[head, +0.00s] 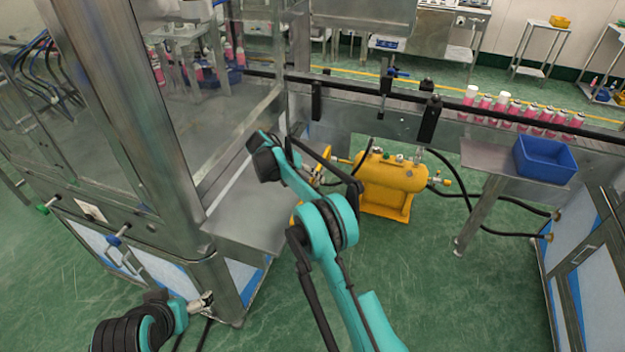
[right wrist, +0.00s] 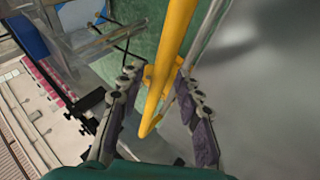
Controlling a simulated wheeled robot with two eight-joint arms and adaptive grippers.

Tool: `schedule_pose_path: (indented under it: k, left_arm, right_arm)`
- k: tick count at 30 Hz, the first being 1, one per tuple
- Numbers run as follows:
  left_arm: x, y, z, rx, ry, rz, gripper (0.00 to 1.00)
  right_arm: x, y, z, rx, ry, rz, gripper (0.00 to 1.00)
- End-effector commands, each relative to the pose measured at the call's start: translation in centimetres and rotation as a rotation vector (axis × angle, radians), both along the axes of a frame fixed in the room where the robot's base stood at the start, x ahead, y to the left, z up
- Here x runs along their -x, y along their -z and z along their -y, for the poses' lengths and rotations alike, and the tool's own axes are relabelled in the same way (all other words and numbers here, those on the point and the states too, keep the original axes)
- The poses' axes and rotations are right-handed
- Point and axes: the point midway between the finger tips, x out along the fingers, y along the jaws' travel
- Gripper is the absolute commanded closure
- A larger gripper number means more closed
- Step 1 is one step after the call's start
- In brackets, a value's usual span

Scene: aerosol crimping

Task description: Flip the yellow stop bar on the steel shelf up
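In the right wrist view the yellow stop bar (right wrist: 172,50) runs from the top edge down between my gripper's fingers and bends at its lower end. My right gripper (right wrist: 157,78) is open, one finger on each side of the bar; I cannot tell whether either touches it. The steel shelf (right wrist: 262,110) fills the right of that view; in the head view the shelf (head: 245,222) juts from the machine's right side. There my right arm hides most of the bar and the right gripper's fingers. My left gripper (head: 203,302) is low at the left, its opening unclear.
A yellow tank (head: 391,180) with hoses stands on the floor behind my right arm. A dark rail (head: 455,103) crosses behind it, with pink-and-white bottles (head: 534,116) beyond. A blue bin (head: 545,158) sits on a side table at right. A metal-framed machine (head: 130,110) stands at left.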

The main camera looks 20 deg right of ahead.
Motion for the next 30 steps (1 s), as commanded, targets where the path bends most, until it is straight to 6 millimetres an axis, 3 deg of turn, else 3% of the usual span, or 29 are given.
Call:
schedule_pose_path:
  k: [8, 21, 30]
  left_arm:
    - [0.0, 0.0, 0.0, 0.0, 0.0, 0.0, 0.15]
    - [0.0, 0.0, 0.0, 0.0, 0.0, 0.0, 0.15]
    - [0.0, 0.0, 0.0, 0.0, 0.0, 0.0, 0.15]
  right_arm:
    - [0.0, -1.2, -1.0, 0.0, -0.001, 0.0, 0.66]
    - [0.2, -7.9, -6.8, 0.001, -0.002, -0.001, 0.66]
    - [0.3, -9.1, -7.8, 0.0, 0.0, 0.0, 0.66]
